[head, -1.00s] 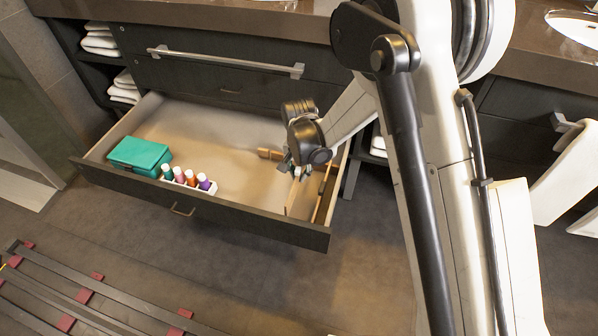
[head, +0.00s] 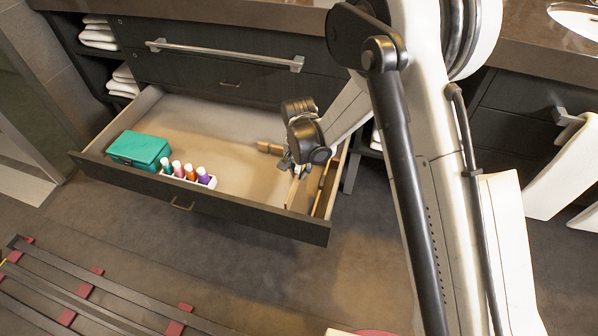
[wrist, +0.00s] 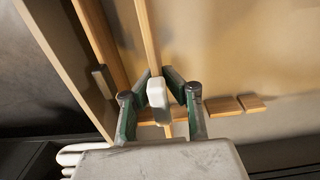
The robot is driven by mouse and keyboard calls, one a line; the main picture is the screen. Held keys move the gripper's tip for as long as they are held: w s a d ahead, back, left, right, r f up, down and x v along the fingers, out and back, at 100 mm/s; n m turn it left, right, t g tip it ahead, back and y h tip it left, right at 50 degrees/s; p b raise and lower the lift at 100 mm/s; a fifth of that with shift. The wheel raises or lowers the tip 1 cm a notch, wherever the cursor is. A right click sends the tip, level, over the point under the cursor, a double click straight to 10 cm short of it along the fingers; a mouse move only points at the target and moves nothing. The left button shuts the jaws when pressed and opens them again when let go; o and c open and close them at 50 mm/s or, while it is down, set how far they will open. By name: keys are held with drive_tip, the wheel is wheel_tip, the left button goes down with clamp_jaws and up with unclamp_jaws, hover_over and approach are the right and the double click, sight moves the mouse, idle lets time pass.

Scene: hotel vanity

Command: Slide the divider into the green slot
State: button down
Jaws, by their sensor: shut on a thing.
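The divider (wrist: 147,40) is a thin light-wood strip with a white grip block (wrist: 157,94) on it. My gripper (wrist: 160,82), with green-sided fingers, is shut on this white block. In the head view my gripper (head: 289,163) is low inside the open drawer's right part, and the divider (head: 293,190) runs from it toward the drawer front. Short wooden slot pieces (wrist: 222,106) lie in a row across the drawer floor near the fingers. No green slot can be made out. The fingers partly hide the divider's end, so I cannot tell whether it is seated.
A second wooden strip (wrist: 101,42) runs beside the divider, near the drawer's side wall (wrist: 62,55). A teal box (head: 139,149) and a white rack of colored bottles (head: 187,176) stand at the drawer's front left. The drawer's middle floor is clear.

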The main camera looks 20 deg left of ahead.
drive_tip(key=shift+f, duration=2.6)
idle(0.8)
drive_tip(key=c, duration=1.8)
unclamp_jaws()
wheel_tip(320, 180, up, 12)
drive_tip(key=shift+r, duration=0.1)
